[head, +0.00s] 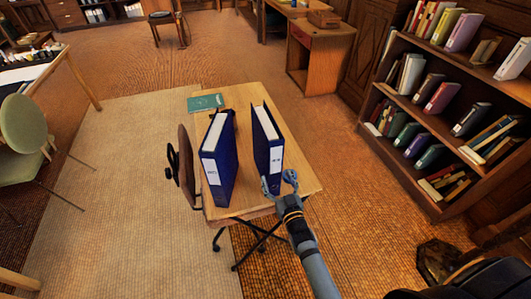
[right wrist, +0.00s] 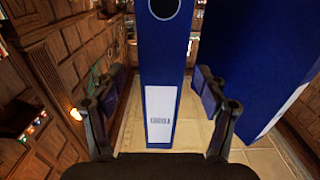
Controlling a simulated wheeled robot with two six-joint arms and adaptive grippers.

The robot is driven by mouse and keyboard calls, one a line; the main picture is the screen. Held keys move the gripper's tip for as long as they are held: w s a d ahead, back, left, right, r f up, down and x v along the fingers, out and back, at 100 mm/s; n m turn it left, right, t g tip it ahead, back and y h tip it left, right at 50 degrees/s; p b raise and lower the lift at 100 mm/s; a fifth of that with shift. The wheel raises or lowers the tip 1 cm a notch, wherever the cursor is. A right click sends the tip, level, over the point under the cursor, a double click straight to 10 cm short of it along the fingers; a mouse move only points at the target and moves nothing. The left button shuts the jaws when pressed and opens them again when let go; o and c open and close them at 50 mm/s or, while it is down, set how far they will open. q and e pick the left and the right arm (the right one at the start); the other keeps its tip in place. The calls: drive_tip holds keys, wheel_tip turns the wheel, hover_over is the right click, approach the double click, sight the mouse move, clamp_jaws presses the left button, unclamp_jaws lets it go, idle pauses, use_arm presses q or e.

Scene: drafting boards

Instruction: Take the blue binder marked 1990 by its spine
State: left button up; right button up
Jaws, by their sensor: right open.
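Two blue binders stand upright on a small wooden table in the head view: a left one (head: 219,165) and a right one (head: 267,135). Each has a white spine label whose marking is too small to read, so I cannot tell which is 1990. My right gripper (head: 278,181) is open at the lower spine of the right binder. In the right wrist view, the open right gripper (right wrist: 160,92) has one finger on each side of that binder's spine (right wrist: 165,60), with gaps visible. The other binder (right wrist: 255,60) shows close beside the right finger. My left gripper is not in view.
The wooden table (head: 240,96) also bears a flat green book (head: 205,103) at its back left. A brown chair (head: 187,165) stands against its left side. A bookshelf (head: 440,120) is at the right, and a desk (head: 325,45) is behind. Space between the binders is narrow.

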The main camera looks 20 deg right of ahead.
drive_tip(key=shift+w+r, duration=0.1)
drive_tip(key=shift+w, duration=0.25)
drive_tip(key=w, duration=0.4)
drive_tip(key=shift+w+a, duration=0.2)
drive_tip(key=shift+w, duration=0.05)
drive_tip(key=shift+s+r, duration=0.1)
drive_tip(key=shift+c, duration=0.7)
clamp_jaws()
